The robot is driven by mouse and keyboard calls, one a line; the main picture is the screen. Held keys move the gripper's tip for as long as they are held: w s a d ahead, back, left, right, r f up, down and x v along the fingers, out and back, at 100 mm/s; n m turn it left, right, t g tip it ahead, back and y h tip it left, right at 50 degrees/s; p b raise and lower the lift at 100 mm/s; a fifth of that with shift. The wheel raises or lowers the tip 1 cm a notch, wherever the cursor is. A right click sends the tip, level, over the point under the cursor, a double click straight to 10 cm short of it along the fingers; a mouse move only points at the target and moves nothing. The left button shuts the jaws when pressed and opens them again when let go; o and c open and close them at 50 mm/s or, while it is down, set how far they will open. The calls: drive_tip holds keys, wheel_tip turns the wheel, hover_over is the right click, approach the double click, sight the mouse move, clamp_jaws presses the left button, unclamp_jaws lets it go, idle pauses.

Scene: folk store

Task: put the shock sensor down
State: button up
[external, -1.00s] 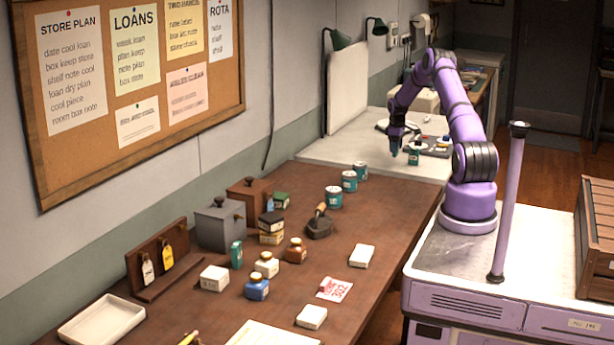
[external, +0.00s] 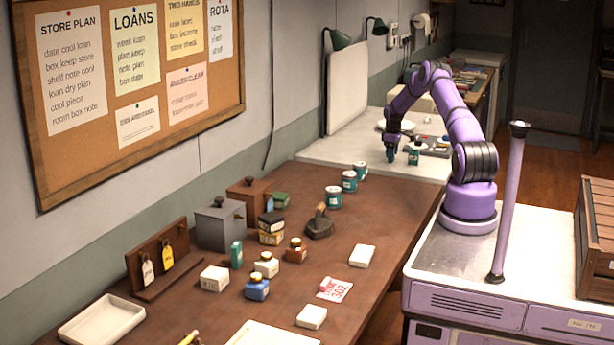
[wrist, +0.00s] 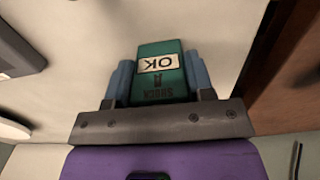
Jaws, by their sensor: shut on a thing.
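The shock sensor (wrist: 168,82) is a small green box with a pale "OK" label and dark lettering, upside down in the wrist view. My gripper (wrist: 158,72) is shut on it, with a blue finger at each side. In the external view my gripper (external: 391,155) points down over the pale counter (external: 330,152), past the far end of the brown table. The sensor is hard to make out there. I cannot tell whether it touches the counter.
A small teal container (external: 414,155) stands just right of my gripper, before a tray (external: 436,150) of small things. Teal tins (external: 349,181) stand on the brown table (external: 375,225) nearer the camera. The counter left of my gripper is clear.

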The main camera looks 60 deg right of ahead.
drive_tip(key=o, duration=0.9)
drive_tip(key=shift+f, duration=0.1)
drive_tip(key=shift+o, duration=0.2)
wheel_tip(320, 180, up, 12)
drive_tip(key=shift+r, duration=0.1)
drive_tip(key=w+a+r+t+h, duration=0.1)
drive_tip(key=w+a+r, duration=0.2)
drive_tip(key=a+r, duration=1)
drive_tip(key=w+a+r, duration=0.4)
drive_tip(key=a+r, duration=0.7)
drive_tip(key=a, duration=0.4)
drive_tip(key=s+a+r+t, duration=0.1)
drive_tip(key=s+a+r, duration=0.3)
drive_tip(key=a, duration=0.5)
drive_tip(key=s+a+r+t, duration=0.1)
drive_tip(key=s+a+r, duration=0.1)
drive_tip(key=s+a, duration=0.55)
drive_tip(key=s+a+r, duration=0.3)
drive_tip(key=a, duration=0.7)
drive_tip(key=s+a+f+t, duration=0.1)
drive_tip(key=s+a, duration=0.3)
drive_tip(key=s, duration=0.4)
drive_tip(key=s+a+f+t+y, duration=0.1)
drive_tip(key=s+a+f, duration=0.2)
drive_tip(key=s+a, duration=0.2)
drive_tip(key=s, duration=0.3)
drive_tip(key=shift+s+a+f, duration=0.15)
drive_tip(key=shift+s+a, duration=0.1)
drive_tip(key=shift+a, duration=0.05)
